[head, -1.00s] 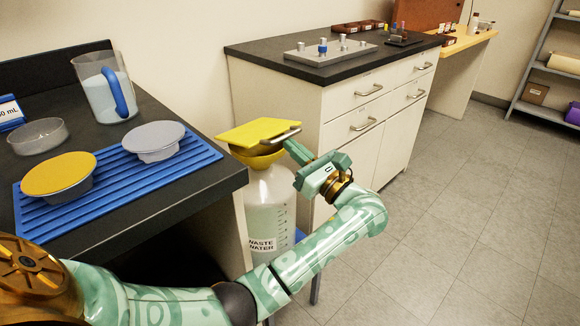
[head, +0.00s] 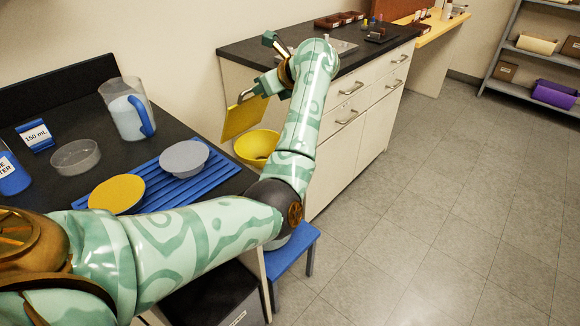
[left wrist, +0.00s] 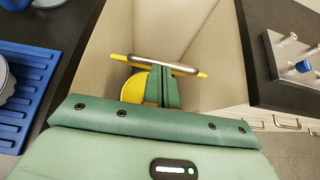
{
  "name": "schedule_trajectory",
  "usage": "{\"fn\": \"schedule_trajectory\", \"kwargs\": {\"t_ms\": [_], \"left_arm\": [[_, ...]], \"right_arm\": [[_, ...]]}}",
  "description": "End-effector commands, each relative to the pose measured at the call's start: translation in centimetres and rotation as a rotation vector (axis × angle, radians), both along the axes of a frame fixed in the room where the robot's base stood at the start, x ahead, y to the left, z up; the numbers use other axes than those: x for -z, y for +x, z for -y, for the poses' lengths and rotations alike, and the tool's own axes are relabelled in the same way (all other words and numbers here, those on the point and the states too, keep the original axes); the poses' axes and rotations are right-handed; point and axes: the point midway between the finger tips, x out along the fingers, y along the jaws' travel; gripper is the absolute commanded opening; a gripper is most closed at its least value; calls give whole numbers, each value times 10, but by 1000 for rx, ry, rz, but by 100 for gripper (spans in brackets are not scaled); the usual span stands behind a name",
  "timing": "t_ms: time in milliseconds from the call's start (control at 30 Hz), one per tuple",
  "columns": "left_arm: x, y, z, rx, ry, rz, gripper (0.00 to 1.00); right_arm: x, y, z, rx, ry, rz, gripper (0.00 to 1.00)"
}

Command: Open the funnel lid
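The yellow funnel lid (head: 242,118) stands steeply tilted up at the back left of the yellow funnel (head: 256,146), whose bowl shows open. A metal bar handle is on the lid; in the left wrist view the handle (left wrist: 150,63) crosses just beyond my fingertips, with the lid almost edge-on behind it. My left gripper (head: 262,88) is beside the raised lid, by its handle. Its two fingers (left wrist: 163,88) look closed together, with nothing seen between them. The funnel (left wrist: 132,90) shows partly behind the fingers. My arm hides the bottle under the funnel. My right gripper is out of view.
A black table at left holds a pitcher (head: 127,112), a glass dish (head: 76,157) and a blue ribbed mat (head: 160,185) with a grey-topped and a yellow-topped bowl. A white cabinet (head: 335,165) stands close behind my arm. A blue stool (head: 290,250) is below. Floor at right is clear.

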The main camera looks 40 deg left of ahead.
Motion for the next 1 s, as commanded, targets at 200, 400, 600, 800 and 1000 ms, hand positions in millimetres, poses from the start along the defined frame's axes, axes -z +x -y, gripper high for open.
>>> {"fn": "schedule_trajectory", "kwargs": {"t_ms": [200, 400, 600, 800, 1000], "left_arm": [[-20, 3, -41, -2, -201, -11, 0], [-23, 6, -72, -1, -283, -25, 0], [-26, 8, -95, -2, -280, -25, 0], [-28, 9, -108, -2, -277, -25, 0], [-30, 9, -112, -1, -277, -24, 0]], "right_arm": [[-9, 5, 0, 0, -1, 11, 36], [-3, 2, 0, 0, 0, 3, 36], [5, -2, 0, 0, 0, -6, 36], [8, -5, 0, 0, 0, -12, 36], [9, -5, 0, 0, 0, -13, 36]]}}
